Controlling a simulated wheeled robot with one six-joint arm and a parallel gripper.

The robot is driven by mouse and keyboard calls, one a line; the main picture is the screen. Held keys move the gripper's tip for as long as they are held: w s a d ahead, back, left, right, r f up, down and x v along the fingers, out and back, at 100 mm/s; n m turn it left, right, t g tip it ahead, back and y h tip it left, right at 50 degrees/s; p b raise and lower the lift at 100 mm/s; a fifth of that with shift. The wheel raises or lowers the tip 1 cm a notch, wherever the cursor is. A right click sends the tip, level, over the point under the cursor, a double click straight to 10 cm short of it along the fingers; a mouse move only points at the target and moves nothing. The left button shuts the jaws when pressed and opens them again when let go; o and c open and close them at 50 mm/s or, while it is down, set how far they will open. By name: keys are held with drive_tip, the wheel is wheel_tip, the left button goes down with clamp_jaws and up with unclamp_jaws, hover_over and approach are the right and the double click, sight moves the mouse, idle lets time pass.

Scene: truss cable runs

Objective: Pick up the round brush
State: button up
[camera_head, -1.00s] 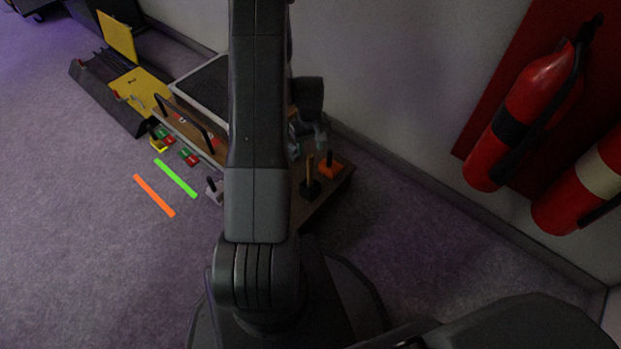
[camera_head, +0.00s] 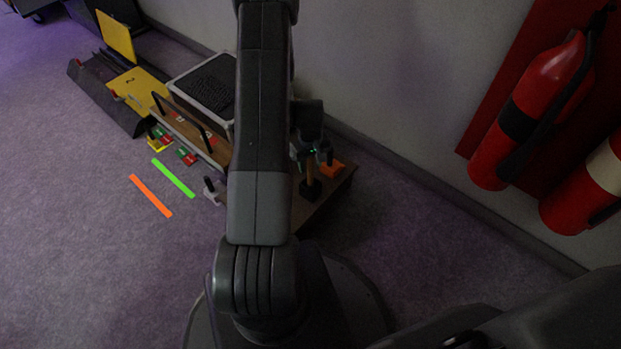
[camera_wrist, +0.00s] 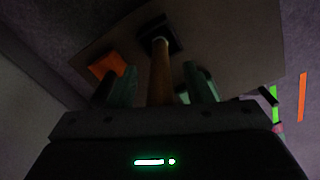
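The round brush, which I take to be the wooden handle (camera_head: 310,175) standing in a black square block (camera_head: 310,192), is at the right end of the brown board. In the wrist view the handle (camera_wrist: 160,75) runs between my fingers, with the block (camera_wrist: 160,36) beyond it. My gripper (camera_wrist: 161,84) is open, with a green-grey finger on either side of the handle and visible gaps. In the head view my gripper (camera_head: 312,158) is at the handle's upper part. The brush's bristles are not visible.
An orange block (camera_head: 333,168) with a dark upright stands close to the right of the brush. A grey-white piece (camera_head: 212,192) is at the board's front edge. Red fire extinguishers (camera_head: 525,110) hang on the wall at right. Floor to the left is mostly clear, with green and orange strips.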

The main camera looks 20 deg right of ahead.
clamp_jaws()
drive_tip(key=shift+r, duration=0.1)
